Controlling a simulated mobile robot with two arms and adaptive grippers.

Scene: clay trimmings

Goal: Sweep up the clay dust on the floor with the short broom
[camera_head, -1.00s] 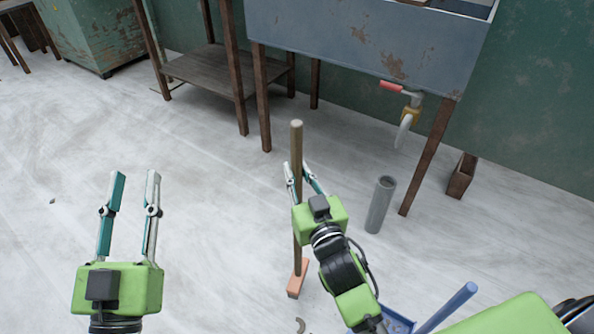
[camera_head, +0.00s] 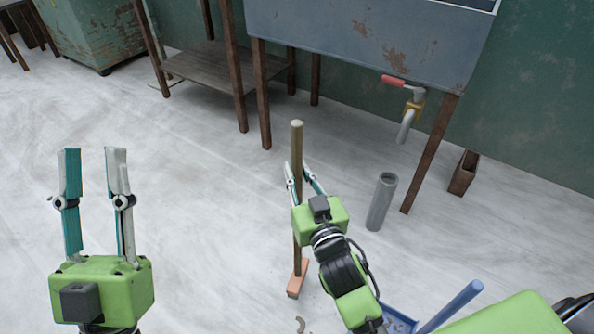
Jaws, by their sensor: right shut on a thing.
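The short broom has a wooden handle (camera_head: 297,145) standing nearly upright and an orange-brown head (camera_head: 296,282) low at the floor. My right gripper (camera_head: 305,180) is shut on the handle at about its middle. My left gripper (camera_head: 93,165) is open and empty, well to the left of the broom, with its fingers pointing away from me. A blue dustpan (camera_head: 400,320) with a long blue handle (camera_head: 455,303) shows at the bottom, partly hidden by my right arm. A small grey curved piece (camera_head: 300,324) lies on the floor near the broom head. I cannot clearly make out clay dust.
A grey tube (camera_head: 381,203) stands on the floor right of the broom. A blue-grey sink (camera_head: 350,45) on brown legs with a tap (camera_head: 408,118) is behind. The pale floor (camera_head: 190,210) between my grippers is clear.

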